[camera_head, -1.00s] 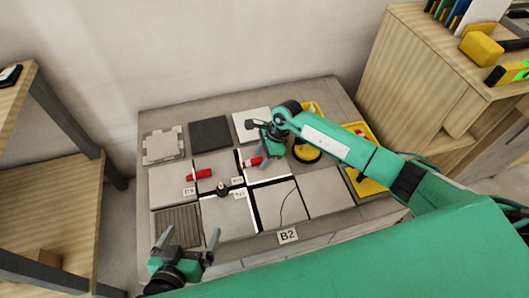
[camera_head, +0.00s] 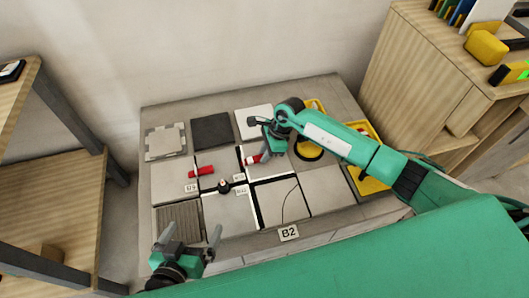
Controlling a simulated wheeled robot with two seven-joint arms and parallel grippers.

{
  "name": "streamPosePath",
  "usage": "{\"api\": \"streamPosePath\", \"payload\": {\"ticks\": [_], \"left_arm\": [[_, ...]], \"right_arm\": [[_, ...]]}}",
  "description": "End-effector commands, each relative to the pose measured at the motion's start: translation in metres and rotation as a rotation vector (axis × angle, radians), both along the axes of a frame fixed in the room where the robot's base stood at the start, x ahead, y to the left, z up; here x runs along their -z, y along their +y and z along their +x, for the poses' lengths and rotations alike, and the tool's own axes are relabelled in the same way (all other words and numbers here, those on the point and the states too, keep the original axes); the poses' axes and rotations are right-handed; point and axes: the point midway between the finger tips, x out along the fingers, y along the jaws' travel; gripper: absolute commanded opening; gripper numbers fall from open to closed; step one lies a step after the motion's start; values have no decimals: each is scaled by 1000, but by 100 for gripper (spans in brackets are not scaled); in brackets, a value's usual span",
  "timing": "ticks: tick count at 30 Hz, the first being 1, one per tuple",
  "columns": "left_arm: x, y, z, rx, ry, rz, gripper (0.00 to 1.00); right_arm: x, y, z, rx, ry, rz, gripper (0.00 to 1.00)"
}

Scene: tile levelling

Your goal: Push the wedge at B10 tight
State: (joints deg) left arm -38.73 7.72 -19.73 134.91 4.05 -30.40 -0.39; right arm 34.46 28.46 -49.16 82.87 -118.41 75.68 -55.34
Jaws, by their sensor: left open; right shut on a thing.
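A red wedge with a pale end (camera_head: 252,160) lies at the joint between light grey tiles right of the middle. My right gripper (camera_head: 266,157) is low over the tiles at this wedge and shut on it; its fingertips are partly hidden by the hand. A second red wedge (camera_head: 201,171) lies to the left across another joint. Small white labels stand by the joints, one (camera_head: 239,178) near the middle; their text is too small to read surely. My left gripper (camera_head: 189,233) is open and empty, at the front left near the ribbed tile.
A small dark knob-like piece (camera_head: 224,187) stands at the middle joint. A dark tile (camera_head: 212,131) and a ribbed tile (camera_head: 179,222) lie among the grey ones. Yellow trays (camera_head: 369,185) stand at the right. A B2 sign (camera_head: 288,233) is at the front edge.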

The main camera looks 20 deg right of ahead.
Motion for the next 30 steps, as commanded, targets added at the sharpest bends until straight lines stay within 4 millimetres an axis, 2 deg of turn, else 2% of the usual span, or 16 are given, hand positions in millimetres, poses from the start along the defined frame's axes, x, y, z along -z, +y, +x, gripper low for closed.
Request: {"api": "streamPosePath", "payload": {"ticks": [30], "left_arm": [[2, 0, 0, 0, 0, 0, 100]], "right_arm": [[0, 13, 0, 0, 0, 0, 1]]}}
